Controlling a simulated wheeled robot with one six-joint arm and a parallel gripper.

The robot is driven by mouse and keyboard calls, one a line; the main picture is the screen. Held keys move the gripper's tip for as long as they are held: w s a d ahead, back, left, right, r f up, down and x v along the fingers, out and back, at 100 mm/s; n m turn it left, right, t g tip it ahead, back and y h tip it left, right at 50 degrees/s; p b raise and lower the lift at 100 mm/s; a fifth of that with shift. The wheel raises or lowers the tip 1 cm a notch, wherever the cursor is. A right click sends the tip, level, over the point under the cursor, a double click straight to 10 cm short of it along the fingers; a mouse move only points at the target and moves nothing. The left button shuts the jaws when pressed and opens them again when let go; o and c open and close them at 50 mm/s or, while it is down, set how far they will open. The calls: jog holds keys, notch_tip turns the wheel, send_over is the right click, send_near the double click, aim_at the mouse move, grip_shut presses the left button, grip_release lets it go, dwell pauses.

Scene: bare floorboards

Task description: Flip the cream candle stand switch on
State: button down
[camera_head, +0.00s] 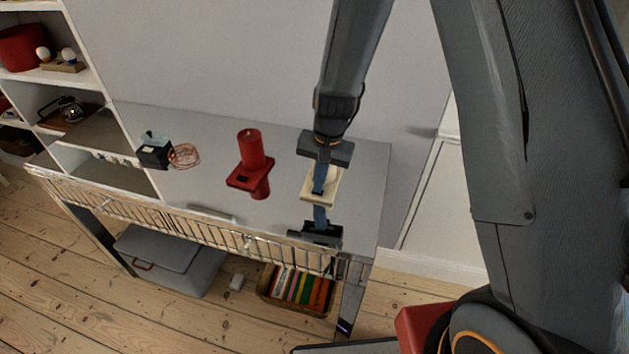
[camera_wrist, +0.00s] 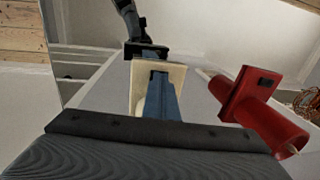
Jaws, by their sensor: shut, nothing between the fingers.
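The cream candle stand (camera_head: 334,184) is at the right part of the grey tabletop, with a flat cream plate. In the wrist view its plate (camera_wrist: 138,82) shows with a dark switch slot near its upper edge. My gripper (camera_head: 318,190) is shut and empty, its blue fingers reaching down over the plate. In the wrist view the fingertips (camera_wrist: 159,80) lie over or right beside the dark slot and partly hide it. I cannot tell whether they touch the switch, or which way it is set.
A similar red candle stand (camera_head: 251,175) with a red candle stands to the left on the table (camera_head: 205,170). A small black box (camera_head: 154,153) and coiled wire (camera_head: 184,156) are farther left. Shelves are at far left, a wall behind. The glossy tabletop seems to mirror my gripper.

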jog(key=shift+s+d+f, duration=0.1)
jog(key=shift+s+d, duration=0.1)
jog(key=shift+d, duration=0.1)
jog(key=shift+r+p, duration=0.5)
jog(key=shift+r, duration=0.1)
notch_tip(320, 180, up, 13)
jog(key=d, duration=0.1)
jog(key=shift+s+d, duration=0.2)
jog(key=shift+d, duration=0.05)
jog(key=shift+f, duration=0.1)
jog(key=s+d+n+h+b, duration=0.1)
jog(key=s+d+n, duration=0.3)
jog(key=s+d, duration=0.7)
jog(key=s+b, duration=0.1)
jog(key=s, duration=0.2)
jog(key=shift+s+d+t, duration=0.3)
jog(key=shift+s+t, duration=0.05)
jog(key=shift+t, duration=0.05)
